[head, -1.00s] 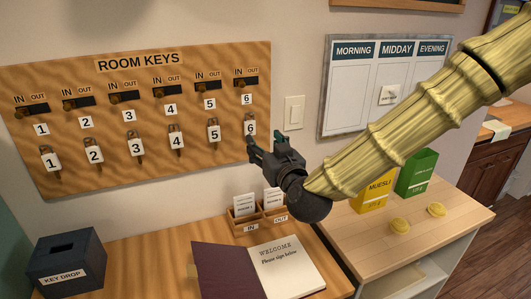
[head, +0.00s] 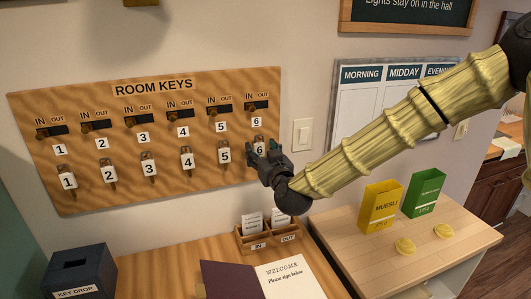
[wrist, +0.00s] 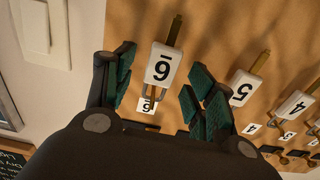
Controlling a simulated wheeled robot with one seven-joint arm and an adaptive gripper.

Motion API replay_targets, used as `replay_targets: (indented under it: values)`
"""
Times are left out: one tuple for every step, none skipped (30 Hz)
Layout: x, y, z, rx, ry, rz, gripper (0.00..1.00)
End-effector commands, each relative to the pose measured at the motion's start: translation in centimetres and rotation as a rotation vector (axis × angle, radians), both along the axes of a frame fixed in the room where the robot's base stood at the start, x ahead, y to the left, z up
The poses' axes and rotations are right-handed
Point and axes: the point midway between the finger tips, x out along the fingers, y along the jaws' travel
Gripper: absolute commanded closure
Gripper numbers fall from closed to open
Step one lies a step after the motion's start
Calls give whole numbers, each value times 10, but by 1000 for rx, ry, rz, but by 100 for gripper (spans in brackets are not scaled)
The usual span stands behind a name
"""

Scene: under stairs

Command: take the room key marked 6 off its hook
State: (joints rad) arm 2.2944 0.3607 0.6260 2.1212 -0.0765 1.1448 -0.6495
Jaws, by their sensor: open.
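The room key marked 6 (head: 260,150) hangs on its hook at the right end of the lower row on the wooden ROOM KEYS board (head: 70,199). Its white tag (wrist: 162,68) shows upside down in the wrist view, with a brass part above and below it. My gripper (head: 264,152) is at the board's right edge, in front of this key. In the wrist view my gripper (wrist: 157,85) is open, with one green-padded finger on each side of the tag. I see gaps between the pads and the tag. In the head view the fingers partly hide the key.
The key marked 5 (wrist: 243,88) hangs close beside my right-hand finger in the wrist view. A light switch (head: 303,135) is on the wall right of the board. Below are a letter holder (head: 266,240), an open guest book (head: 288,281) and a key drop box (head: 75,270).

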Motion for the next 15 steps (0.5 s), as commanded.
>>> replay_targets:
  values:
    - [3,1,1,0,0,0,45]
    - [4,1,0,0,0,-1,45]
    - [5,1,0,0,0,0,45]
    - [5,1,0,0,0,0,45]
    - [6,2,0,0,0,0,45]
    - [6,2,-1,0,0,0,45]
    - [6,2,-1,0,0,0,45]
    - [6,2,-1,0,0,0,45]
    - [6,2,-1,0,0,0,45]
    - [6,2,-1,0,0,0,45]
    - [6,2,-1,0,0,0,45]
    - [6,2,-1,0,0,0,45]
    - [6,2,-1,0,0,0,50]
    - [6,2,-1,0,0,0,56]
    - [6,2,-1,0,0,0,63]
